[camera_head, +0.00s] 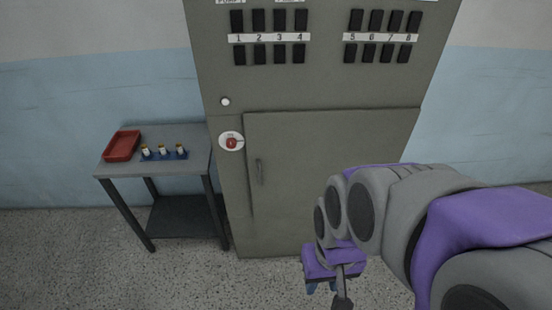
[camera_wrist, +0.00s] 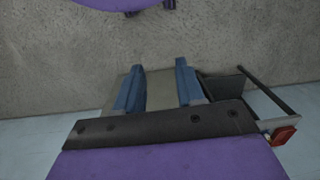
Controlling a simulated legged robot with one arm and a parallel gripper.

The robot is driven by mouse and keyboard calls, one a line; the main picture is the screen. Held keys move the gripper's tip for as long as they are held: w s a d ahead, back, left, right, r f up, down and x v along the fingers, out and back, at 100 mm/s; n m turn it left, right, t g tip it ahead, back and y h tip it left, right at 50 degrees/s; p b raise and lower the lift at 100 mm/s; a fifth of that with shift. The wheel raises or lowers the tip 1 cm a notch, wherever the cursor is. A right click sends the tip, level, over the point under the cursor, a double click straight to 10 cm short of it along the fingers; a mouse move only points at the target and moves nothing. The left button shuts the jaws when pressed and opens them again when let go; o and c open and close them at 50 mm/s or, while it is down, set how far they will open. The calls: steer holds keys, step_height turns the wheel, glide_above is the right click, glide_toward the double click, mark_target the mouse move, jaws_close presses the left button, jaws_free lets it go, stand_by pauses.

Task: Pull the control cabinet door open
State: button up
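The grey control cabinet (camera_head: 222,75) stands against the wall in the head view. Its lower door (camera_head: 330,150) looks shut, with a slim vertical handle (camera_head: 259,171) near its left edge. My gripper (camera_head: 322,287) is low in front of the cabinet, below and to the right of the handle, and apart from it. In the wrist view my gripper (camera_wrist: 158,85) shows two blue fingers spread apart with nothing held between them. The cabinet (camera_wrist: 160,88) shows behind the fingers. My arm hides the door's lower right part in the head view.
A grey side table (camera_head: 190,163) stands left of the cabinet, with a red tray (camera_head: 122,146) and a blue rack (camera_head: 164,154) of small bottles. A red rotary switch (camera_head: 231,142) sits beside the door. The speckled floor (camera_head: 130,280) in front is clear.

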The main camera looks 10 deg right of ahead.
steer(key=w+a+f+m+t+y, duration=0.15)
steer(key=w+a+f, duration=0.35)
steer(key=w, duration=0.5)
steer(key=w+a+f+t, duration=0.3)
steer(key=w+a, duration=0.3)
steer(key=w, duration=0.4)
steer(key=w+a+f+t+y, duration=0.1)
steer(key=w+a+f+t, duration=0.25)
steer(key=w+a, duration=0.4)
steer(key=m+t+h+b, duration=0.2)
steer(key=t+h, duration=0.5)
steer(key=t, duration=0.3)
glide_toward(259, 173)
steer(key=b+x, duration=0.1)
steer(key=x, duration=0.8)
steer(key=shift+b, duration=0.35)
steer(key=shift+w+a+r+n, duration=0.1)
steer(key=shift+n, duration=0.15)
steer(key=shift+c, duration=0.4)
jaws_close()
